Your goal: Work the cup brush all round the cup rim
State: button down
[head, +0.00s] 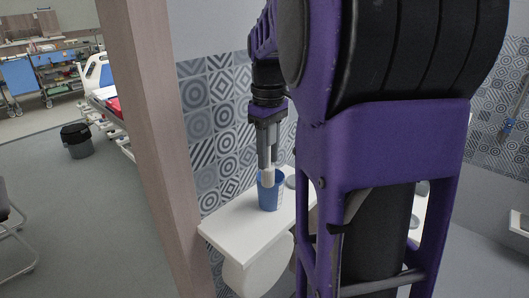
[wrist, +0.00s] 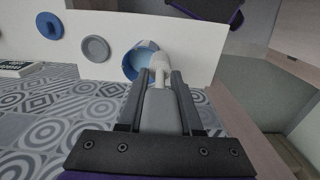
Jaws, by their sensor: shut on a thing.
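A blue cup (head: 270,193) stands upright on a white wall shelf (head: 246,226). It also shows in the wrist view (wrist: 133,62), with its opening facing the camera. My gripper (head: 267,165) points down over the cup and is shut on the cup brush (head: 267,178), whose pale head is at the cup's mouth. In the wrist view the brush (wrist: 160,66) extends from between the fingers (wrist: 159,78) and overlaps the right side of the cup rim. The brush tip is partly hidden, so I cannot tell how deep it sits or whether it touches the rim.
In the wrist view a grey round disc (wrist: 95,48) and a blue round piece with a knob (wrist: 49,26) lie on the shelf left of the cup. A patterned tile wall (head: 218,120) backs the shelf. A wooden post (head: 150,110) stands left.

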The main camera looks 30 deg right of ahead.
aim_at(268, 129)
notch_tip(268, 129, up, 6)
jog(key=p, duration=0.4)
dwell(0.5)
jog(key=shift+s+d+f+b, duration=0.1)
jog(key=shift+f+b, duration=0.7)
jog(key=shift+f, duration=0.45)
jog(key=shift+s+d+f+b, duration=0.1)
jog(key=shift+f+b, duration=0.65)
jog(key=shift+f, duration=0.45)
jog(key=c, duration=1.2)
grip_release()
jog(key=shift+c, duration=0.2)
grip_shut()
